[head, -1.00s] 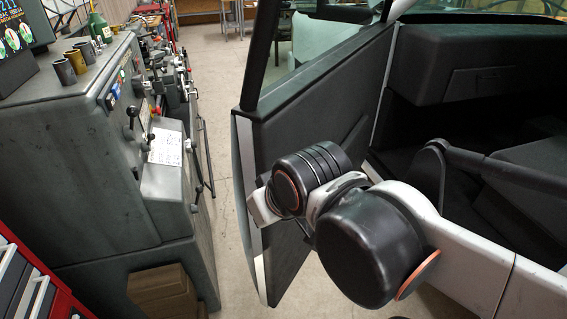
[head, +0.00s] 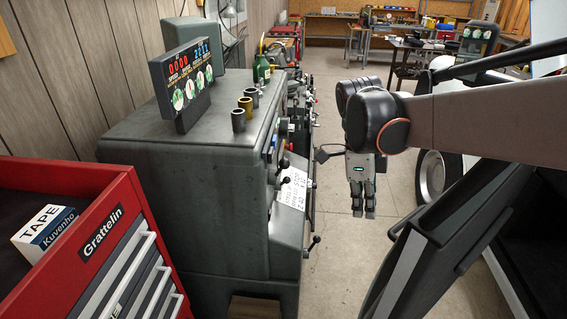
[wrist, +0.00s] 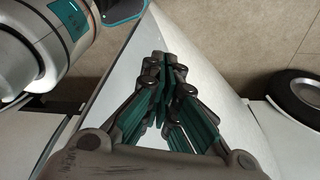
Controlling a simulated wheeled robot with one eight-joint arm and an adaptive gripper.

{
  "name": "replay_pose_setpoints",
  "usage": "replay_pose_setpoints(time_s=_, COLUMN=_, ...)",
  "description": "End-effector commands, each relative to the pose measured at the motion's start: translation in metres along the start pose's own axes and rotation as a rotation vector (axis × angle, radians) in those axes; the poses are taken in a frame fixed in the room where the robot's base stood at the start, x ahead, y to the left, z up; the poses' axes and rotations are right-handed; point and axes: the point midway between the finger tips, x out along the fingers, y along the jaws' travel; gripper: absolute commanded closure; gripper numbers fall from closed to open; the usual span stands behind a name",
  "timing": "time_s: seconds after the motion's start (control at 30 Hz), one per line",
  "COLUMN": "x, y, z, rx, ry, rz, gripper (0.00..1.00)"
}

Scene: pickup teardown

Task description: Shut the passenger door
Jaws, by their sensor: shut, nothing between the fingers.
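The passenger door (head: 445,232) stands open at the lower right of the head view, its dark inner side and pale edge showing. Part of it is cut off by the frame. My gripper (head: 362,213) hangs fingers down beyond the door, to the left of the truck's front wheel (head: 432,176). In the wrist view my gripper (wrist: 166,62) is shut and empty, its fingertips over a pale smooth panel (wrist: 205,50). I cannot tell whether they touch it.
A grey machine (head: 200,170) stands to the left, with several small cups on top. A red tool chest (head: 110,215) with a tape box is at the lower left. The floor (head: 335,265) between machine and door is clear.

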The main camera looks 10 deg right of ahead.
Motion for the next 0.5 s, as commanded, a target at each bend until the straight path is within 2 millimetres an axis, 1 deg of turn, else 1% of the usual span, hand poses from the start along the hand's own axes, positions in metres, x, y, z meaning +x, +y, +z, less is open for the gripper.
replay_pose_setpoints(time_s=0.03, x=-0.009, y=-0.009, z=0.0, rx=0.1, ry=0.026, rz=0.028, gripper=1.0)
replay_pose_setpoints(time_s=0.1, x=-0.012, y=-0.015, z=0.0, rx=0.238, ry=0.063, rz=0.061, gripper=1.0)
replay_pose_setpoints(time_s=0.2, x=-0.015, y=-0.022, z=-0.001, rx=0.39, ry=0.109, rz=0.091, gripper=1.0)
replay_pose_setpoints(time_s=0.3, x=-0.016, y=-0.026, z=-0.001, rx=0.484, ry=0.14, rz=0.107, gripper=1.0)
replay_pose_setpoints(time_s=0.37, x=-0.015, y=-0.027, z=-0.001, rx=0.516, ry=0.152, rz=0.112, gripper=1.0)
replay_pose_setpoints(time_s=0.5, x=-0.005, y=-0.026, z=-0.002, rx=0.539, ry=0.158, rz=0.114, gripper=1.0)
